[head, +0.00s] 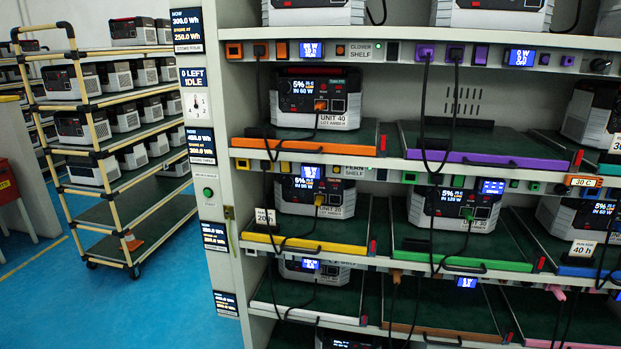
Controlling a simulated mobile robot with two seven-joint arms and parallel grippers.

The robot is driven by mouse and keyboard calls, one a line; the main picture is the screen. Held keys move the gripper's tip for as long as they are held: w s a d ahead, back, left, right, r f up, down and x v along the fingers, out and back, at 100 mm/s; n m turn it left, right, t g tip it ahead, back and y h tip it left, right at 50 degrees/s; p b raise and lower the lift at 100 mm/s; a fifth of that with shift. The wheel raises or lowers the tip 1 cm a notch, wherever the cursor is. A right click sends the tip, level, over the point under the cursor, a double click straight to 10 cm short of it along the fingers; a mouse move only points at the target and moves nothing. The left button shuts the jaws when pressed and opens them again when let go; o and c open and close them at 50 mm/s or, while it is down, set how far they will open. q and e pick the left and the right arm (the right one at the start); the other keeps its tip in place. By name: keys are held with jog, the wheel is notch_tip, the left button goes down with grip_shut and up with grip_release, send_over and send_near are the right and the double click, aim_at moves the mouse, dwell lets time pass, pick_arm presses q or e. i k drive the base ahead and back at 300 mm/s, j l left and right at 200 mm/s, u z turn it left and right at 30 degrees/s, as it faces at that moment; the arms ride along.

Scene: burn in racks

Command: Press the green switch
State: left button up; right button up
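A small round green switch (208,191) sits on a pale plate on the light grey end post of the rack, left of the shelves. It is small in the picture, and I cannot tell its on or off state. Green square fittings (409,177) also show along the rail of the middle shelf, above the green-edged tray (460,259). I cannot tell whether any of them is a switch. Neither of my grippers shows in the head view.
The rack (228,122) holds several power units on colour-edged trays, with dark cables hanging in front. Display panels (197,145) line its end post. A wheeled shelf cart (98,155) stands at the left. Blue floor (175,300) between them is clear.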

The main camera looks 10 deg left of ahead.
aim_at(458, 180)
jog(key=i+l+z, duration=0.15)
jog(key=z, duration=0.35)
jog(key=i+z, duration=0.35)
jog(key=z, duration=0.15)
jog(key=i+z, duration=0.25)
jog(key=z, duration=0.25)
